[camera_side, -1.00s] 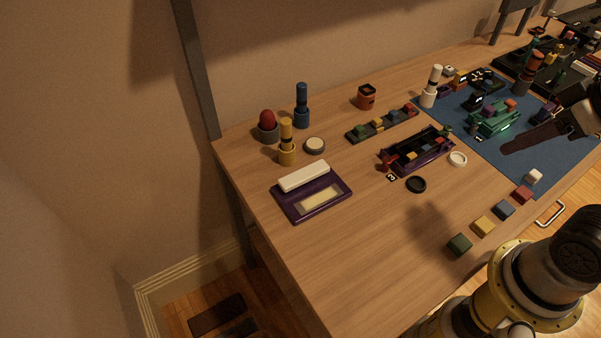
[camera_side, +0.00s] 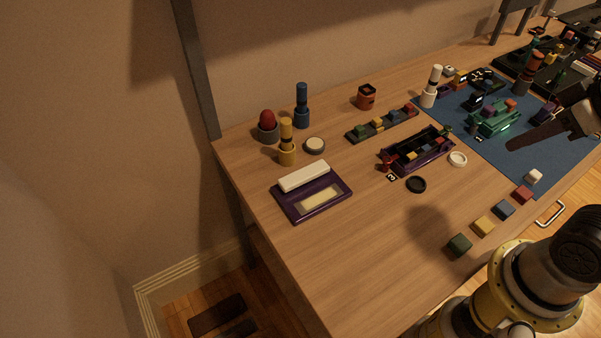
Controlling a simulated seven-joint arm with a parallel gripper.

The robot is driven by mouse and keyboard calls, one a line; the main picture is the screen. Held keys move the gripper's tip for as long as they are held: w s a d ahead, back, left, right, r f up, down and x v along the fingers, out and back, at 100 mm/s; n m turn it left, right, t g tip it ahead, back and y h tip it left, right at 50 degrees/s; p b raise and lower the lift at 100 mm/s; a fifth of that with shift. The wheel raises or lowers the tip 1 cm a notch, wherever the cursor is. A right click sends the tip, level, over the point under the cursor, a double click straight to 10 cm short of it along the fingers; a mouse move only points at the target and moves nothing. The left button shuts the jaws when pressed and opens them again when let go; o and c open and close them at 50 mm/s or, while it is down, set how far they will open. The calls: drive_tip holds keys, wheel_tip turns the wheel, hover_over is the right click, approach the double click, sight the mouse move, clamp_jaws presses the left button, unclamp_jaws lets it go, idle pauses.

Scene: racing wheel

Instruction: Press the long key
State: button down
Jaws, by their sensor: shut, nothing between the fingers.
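The long key (camera_side: 303,177) is a white bar along the back of a flat purple base (camera_side: 290,207) on the left part of the table. It looks raised. A pale yellow panel (camera_side: 319,199) is set in the base in front of it. My gripper (camera_side: 513,145) is at the right, a dark tapering shape over the blue mat, far from the key. It is shut and empty; the fingers are hard to make out. Nothing covers the key.
Yellow (camera_side: 287,143) and blue (camera_side: 302,107) posts, a red-topped holder (camera_side: 268,127) and a round button (camera_side: 315,145) stand behind the key. Table in front of the key is clear.

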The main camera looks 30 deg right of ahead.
idle(0.8)
drive_tip(key=w+a+r+n+t+y, duration=0.1)
drive_tip(key=w+a+r+n+t, duration=0.15)
drive_tip(key=w, duration=0.45)
drive_tip(key=w+a+r+n+t+y, duration=0.1)
drive_tip(key=w+a+r+n+t, duration=0.2)
drive_tip(key=w, duration=0.5)
drive_tip(key=w+a+r+n+t+y, duration=0.1)
drive_tip(key=w+a+r+n, duration=0.2)
drive_tip(key=w, duration=0.4)
drive_tip(key=w+a+f+n+g, duration=0.1)
drive_tip(key=w+a+f, duration=0.1)
drive_tip(key=a+f, duration=0.4)
drive_tip(key=w+a+f+n+g+h, duration=0.1)
drive_tip(key=a+f, duration=0.5)
drive_tip(key=f, duration=0.6)
drive_tip(key=shift+w+a+f+n+g, duration=0.25)
drive_tip(key=shift+w+n+g, duration=0.25)
drive_tip(key=shift+w, duration=0.5)
